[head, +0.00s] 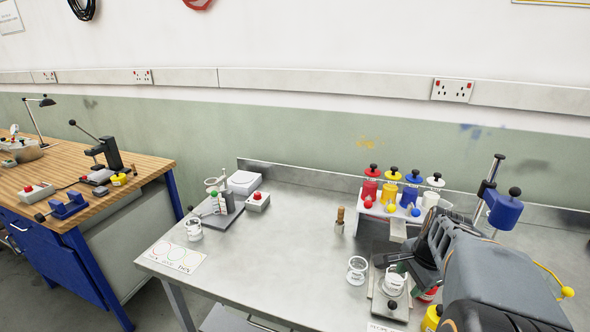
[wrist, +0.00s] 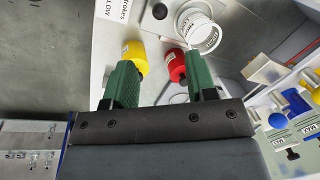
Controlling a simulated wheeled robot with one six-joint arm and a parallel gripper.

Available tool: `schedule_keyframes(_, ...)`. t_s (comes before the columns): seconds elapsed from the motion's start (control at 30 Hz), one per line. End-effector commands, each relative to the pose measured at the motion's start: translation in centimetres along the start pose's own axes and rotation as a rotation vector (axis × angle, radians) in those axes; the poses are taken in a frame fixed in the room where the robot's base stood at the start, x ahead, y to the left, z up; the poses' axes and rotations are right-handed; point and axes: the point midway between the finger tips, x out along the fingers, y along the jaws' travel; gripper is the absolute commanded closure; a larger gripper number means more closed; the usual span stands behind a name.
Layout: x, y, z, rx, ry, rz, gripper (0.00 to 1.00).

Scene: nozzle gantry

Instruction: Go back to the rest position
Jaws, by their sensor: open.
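My gripper (head: 397,266) is over the right part of the steel bench, close to a white labelled cup (head: 393,284) on a grey metal base. In the wrist view my gripper (wrist: 162,78) has two green jaws spread apart, with nothing held between them. A yellow pot (wrist: 135,53) and a red pot (wrist: 175,65) show just beyond the jaw tips. The white cup (wrist: 198,35) lies farther beyond them. My arm hides part of the bench's right side in the head view.
A rack of red, yellow, blue and white dispensers (head: 401,210) stands behind my gripper. A blue-headed stand (head: 505,211) is to the right. Another white cup (head: 357,270) and a wooden-handled tool (head: 340,217) are to the left. The steel bench (head: 275,260) is clear in its middle.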

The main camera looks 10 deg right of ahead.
Motion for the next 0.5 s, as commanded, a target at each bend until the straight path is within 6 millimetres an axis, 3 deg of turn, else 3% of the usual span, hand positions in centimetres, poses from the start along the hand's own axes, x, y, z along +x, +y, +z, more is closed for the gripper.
schedule_keyframes(0.17, 0.4, 0.3, 0.0, -0.149, 0.005, 0.009, 0.48)
schedule_keyframes(0.27, 0.8, 1.2, 0.8, -0.332, 0.012, 0.029, 0.48)
schedule_keyframes(0.5, 0.6, 1.4, 8.9, -1.008, 0.057, 0.022, 0.48)
